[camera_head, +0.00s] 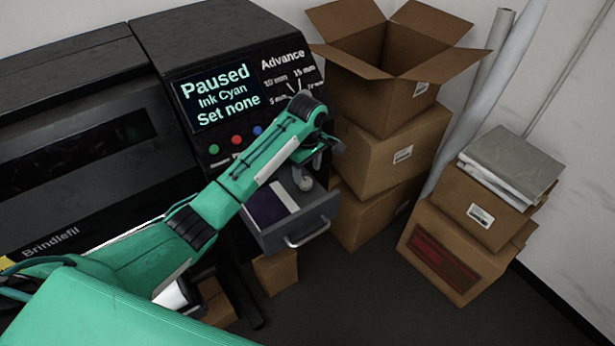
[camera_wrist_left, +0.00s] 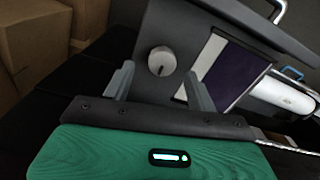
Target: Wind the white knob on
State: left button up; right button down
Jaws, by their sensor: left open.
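The white knob (camera_head: 306,183) sits in an open grey drawer (camera_head: 290,229) below the printer's panel. In the left wrist view the round knob (camera_wrist_left: 162,61) has a dark mark on its face and lies just beyond and between my fingertips. My left gripper (camera_head: 318,158) is open above the drawer; its two grey fingers (camera_wrist_left: 159,84) show in the wrist view with nothing between them. The panel's Advance scale (camera_head: 290,78) shows several mm marks, and my arm hides its lower part. The screen (camera_head: 217,95) reads "Paused, Ink Cyan, Set none". My right gripper is not seen.
A purple-and-white item (camera_head: 268,205) lies in the drawer beside the knob. Stacked cardboard boxes (camera_head: 383,150) stand close on the drawer's right. More boxes (camera_head: 464,235) and leaning rolls (camera_head: 482,95) are farther right. Dark floor between the stacks is clear.

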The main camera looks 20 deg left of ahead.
aim_at(307, 181)
pick_arm(q)
jog(key=f, duration=0.2)
jog(key=f+p, duration=0.1)
jog(key=shift+s+a+f, duration=0.1)
jog(key=shift+s+f, duration=0.1)
jog(key=shift+s, duration=0.05)
jog(key=shift+f, duration=0.25)
jog(key=shift+w+f, duration=0.1)
jog(key=shift+f, duration=0.15)
jog(key=c, duration=0.8)
jog(key=shift+c, duration=0.9)
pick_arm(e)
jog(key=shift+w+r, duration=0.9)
